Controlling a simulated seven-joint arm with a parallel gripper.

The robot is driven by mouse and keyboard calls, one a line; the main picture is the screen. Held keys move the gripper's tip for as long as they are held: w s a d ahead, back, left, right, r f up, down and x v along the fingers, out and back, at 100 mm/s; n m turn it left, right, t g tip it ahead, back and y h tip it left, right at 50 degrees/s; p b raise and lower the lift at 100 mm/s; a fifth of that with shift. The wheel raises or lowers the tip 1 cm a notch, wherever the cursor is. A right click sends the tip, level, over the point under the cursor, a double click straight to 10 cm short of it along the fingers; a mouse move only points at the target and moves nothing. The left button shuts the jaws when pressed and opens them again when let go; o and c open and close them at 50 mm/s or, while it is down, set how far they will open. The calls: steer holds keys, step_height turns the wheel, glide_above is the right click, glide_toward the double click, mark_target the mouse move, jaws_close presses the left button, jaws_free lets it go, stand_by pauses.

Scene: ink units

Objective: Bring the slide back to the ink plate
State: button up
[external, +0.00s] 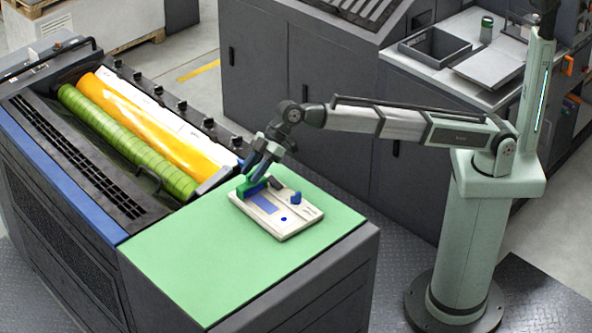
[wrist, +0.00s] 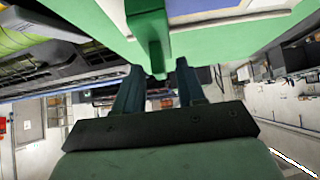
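A pale device (external: 277,211) lies on the green top of the press, with a blue rectangular plate (external: 263,204) set in its face. A green slide-like piece (external: 249,187) sits at the device's far left end, beside the blue plate. My gripper (external: 254,176) points down at this green piece. In the wrist view, the green piece (wrist: 150,35) reaches down between the tips of my gripper (wrist: 160,68). The fingers stand apart, one to each side of it. I cannot tell whether they press on it. The underside of the green piece is hidden.
A dark block (external: 277,184), a blue knob (external: 296,197) and a blue dot (external: 284,219) are on the device. The green top (external: 190,252) is clear in front. Green (external: 125,140) and orange (external: 155,120) rollers lie left behind.

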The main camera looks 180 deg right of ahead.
steer(key=shift+w+d+f, duration=0.3)
steer(key=shift+d+f, duration=0.05)
steer(key=shift+f, duration=0.2)
jaws_close()
stand_by(0.4)
